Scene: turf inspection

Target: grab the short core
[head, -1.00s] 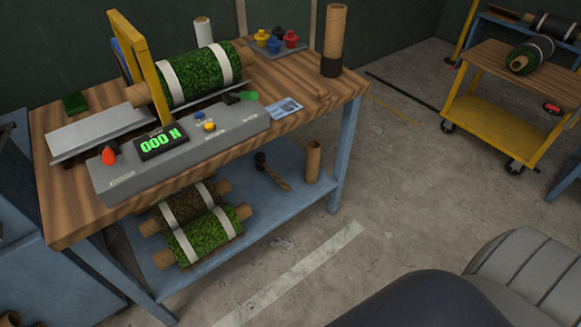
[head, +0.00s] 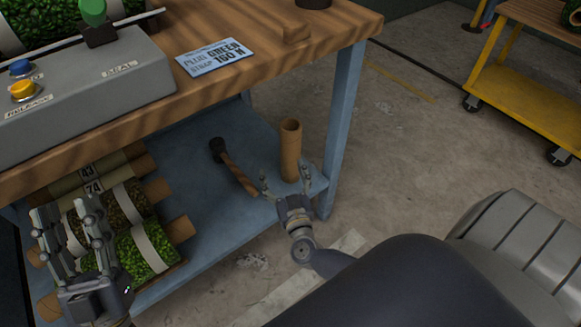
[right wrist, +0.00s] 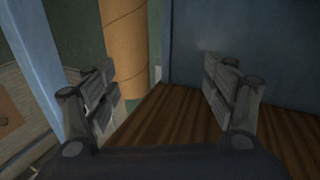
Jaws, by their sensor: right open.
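The short core, a plain tan cardboard tube (head: 291,150), stands upright on the blue lower shelf of the bench. My right gripper (head: 286,181) is open, in front of the tube's lower part in the head view, its fingers spread to either side; I cannot tell whether they touch it. In the right wrist view, a tan tube (right wrist: 125,45) shows beyond the left finger, off-centre from the open, empty jaws (right wrist: 162,92). My left gripper (head: 70,215) is open and empty, in front of the rolls at the shelf's left.
A dark-headed mallet (head: 232,168) lies on the shelf left of the tube. Turf rolls (head: 145,250) fill the shelf's left end. The blue bench leg (head: 343,130) stands right of the tube, and the wooden benchtop (head: 290,55) overhangs the shelf. A yellow cart (head: 520,95) stands far right.

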